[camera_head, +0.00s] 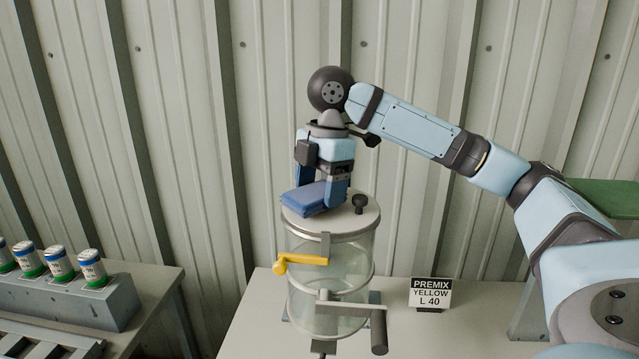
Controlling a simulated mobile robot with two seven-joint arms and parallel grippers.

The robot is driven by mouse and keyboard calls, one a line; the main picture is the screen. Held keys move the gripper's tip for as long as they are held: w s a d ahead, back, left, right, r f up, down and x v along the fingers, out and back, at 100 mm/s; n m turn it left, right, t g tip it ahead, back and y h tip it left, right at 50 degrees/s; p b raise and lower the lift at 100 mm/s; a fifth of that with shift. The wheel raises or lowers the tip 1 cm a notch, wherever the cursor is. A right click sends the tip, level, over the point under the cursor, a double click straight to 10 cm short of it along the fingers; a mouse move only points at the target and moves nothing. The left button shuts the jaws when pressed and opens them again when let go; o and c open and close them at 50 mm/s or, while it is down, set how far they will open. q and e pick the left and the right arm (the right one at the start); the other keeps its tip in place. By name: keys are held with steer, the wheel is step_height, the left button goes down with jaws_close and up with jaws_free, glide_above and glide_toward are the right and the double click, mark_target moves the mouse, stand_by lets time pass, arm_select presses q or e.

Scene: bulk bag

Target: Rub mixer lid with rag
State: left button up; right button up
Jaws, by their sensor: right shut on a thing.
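The mixer lid (345,221) is a round grey disc with a black knob (360,203) on its right side. It sits on top of a clear cylindrical mixer (350,264). My right gripper (322,191) comes down from above onto the left part of the lid. It is shut on a folded blue rag (303,199). The rag lies at the lid's left edge and seems to touch its top; the contact itself is hidden under the rag. My left gripper does not show.
A yellow handle (300,260) and a grey crank (378,330) stick out from the mixer. A sign (430,292) reading PREMIX YELLOW L 40 stands right of it on the pale table (460,325). Several green-based cans (92,268) stand in a grey rack (75,299) at left.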

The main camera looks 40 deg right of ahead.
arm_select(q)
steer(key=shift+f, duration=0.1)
arm_select(e)
steer(key=shift+f, duration=0.4)
steer(key=shift+s+d+p, duration=0.3)
steer(key=shift+s+d, duration=0.25)
steer(key=shift+s, duration=0.2)
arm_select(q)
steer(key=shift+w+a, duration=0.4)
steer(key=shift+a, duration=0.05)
arm_select(e)
steer(key=shift+s+f, duration=0.1)
